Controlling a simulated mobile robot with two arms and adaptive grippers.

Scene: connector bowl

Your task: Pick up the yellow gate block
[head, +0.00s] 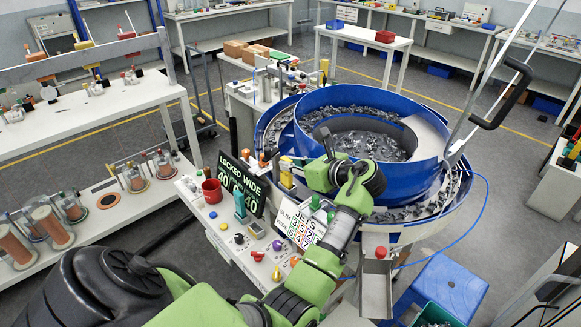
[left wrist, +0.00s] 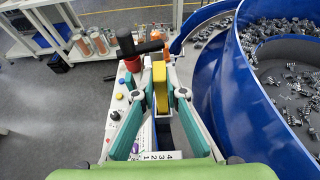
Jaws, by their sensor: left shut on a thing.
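The yellow gate block (left wrist: 159,88) stands upright between the fingers of my left gripper (left wrist: 160,98) in the left wrist view. The fingers close on it from both sides. In the head view the yellow block (head: 286,171) shows beside the blue bowl feeder (head: 375,121), just right of the black sign (head: 243,184). My green left arm reaches in from the lower left, and its wrist hides part of the gripper there. My right gripper is not in view.
A red mug (head: 212,191) and several knobs sit on the white control panel. A metal chute (head: 376,285) juts from the bowl's front. A white bench (head: 90,115) is at left.

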